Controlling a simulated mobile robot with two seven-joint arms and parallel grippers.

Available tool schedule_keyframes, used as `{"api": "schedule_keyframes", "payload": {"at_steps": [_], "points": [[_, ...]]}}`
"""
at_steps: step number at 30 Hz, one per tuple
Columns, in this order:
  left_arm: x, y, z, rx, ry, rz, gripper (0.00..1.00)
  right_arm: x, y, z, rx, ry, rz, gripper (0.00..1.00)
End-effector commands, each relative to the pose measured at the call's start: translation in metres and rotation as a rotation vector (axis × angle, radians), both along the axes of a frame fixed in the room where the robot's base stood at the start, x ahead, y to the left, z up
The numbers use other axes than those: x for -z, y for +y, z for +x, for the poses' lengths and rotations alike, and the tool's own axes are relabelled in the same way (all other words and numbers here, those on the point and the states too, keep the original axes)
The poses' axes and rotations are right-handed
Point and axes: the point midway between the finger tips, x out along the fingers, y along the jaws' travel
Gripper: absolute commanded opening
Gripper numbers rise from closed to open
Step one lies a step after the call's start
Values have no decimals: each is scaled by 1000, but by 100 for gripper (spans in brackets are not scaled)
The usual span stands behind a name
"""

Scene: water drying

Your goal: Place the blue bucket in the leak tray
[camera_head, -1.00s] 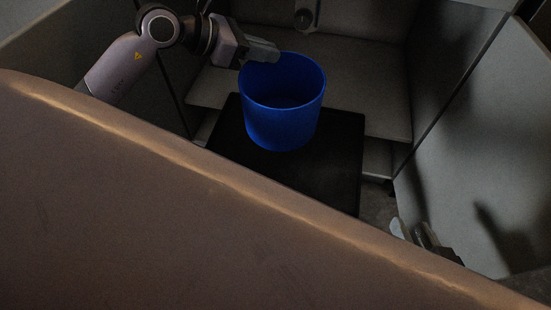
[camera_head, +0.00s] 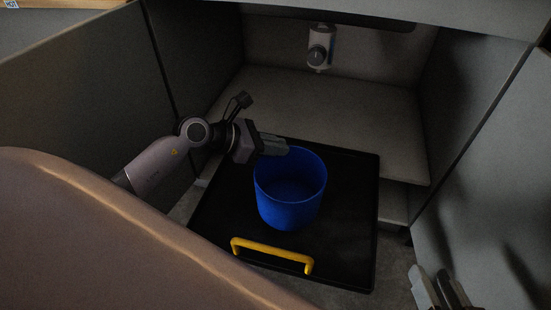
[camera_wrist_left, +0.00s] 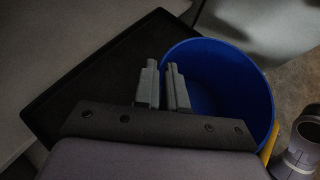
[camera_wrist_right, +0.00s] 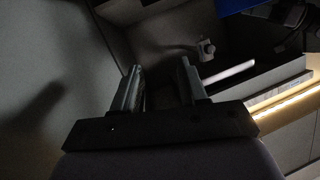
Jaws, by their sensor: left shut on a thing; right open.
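The blue bucket (camera_head: 289,205) is upright over the black leak tray (camera_head: 345,230), within its outline in the head view; I cannot tell if its base touches the tray. My left gripper (camera_head: 284,146) is shut on the bucket's rim at the back left. In the left wrist view the fingers (camera_wrist_left: 163,80) straddle the rim of the bucket (camera_wrist_left: 225,85), with the tray (camera_wrist_left: 90,75) beside it. My right gripper (camera_head: 440,290) is at the lower right, apart from the tray. In the right wrist view its fingers (camera_wrist_right: 160,85) are open and empty; a bit of the bucket (camera_wrist_right: 238,5) shows at the top.
A yellow handle (camera_head: 272,254) stands at the tray's front edge. A white device with a dial (camera_head: 320,47) hangs on the back wall. Grey walls (camera_head: 480,110) enclose the cabinet, with a pale shelf (camera_head: 340,105) behind the tray. A brown edge (camera_head: 90,235) blocks the lower left.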

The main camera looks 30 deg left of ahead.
Motion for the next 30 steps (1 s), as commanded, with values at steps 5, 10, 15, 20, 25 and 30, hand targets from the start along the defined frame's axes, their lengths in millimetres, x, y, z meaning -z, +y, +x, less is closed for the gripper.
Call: {"api": "schedule_keyframes", "payload": {"at_steps": [5, 10, 15, 20, 25, 30], "points": [[28, 0, 0, -1, 0, -3, 0, 3, -7, -2, 12, -52, -41, 43], [29, 0, 0, 0, -1, -1, 0, 0, -8, -2, 15, -63, -47, 43], [30, 0, 0, 0, 0, -1, 0, 0, -8, -2, 15, -63, -47, 43], [31, 0, 0, 0, 0, 0, 36, 0, -8, -2, 15, -64, -48, 43], [30, 0, 0, 0, 0, 0, 36, 0, -8, -2, 15, -64, -48, 43], [27, 4, -4, -1, 1, 2, 36, -3, -7, -3, 12, -59, -42, 43]]}}
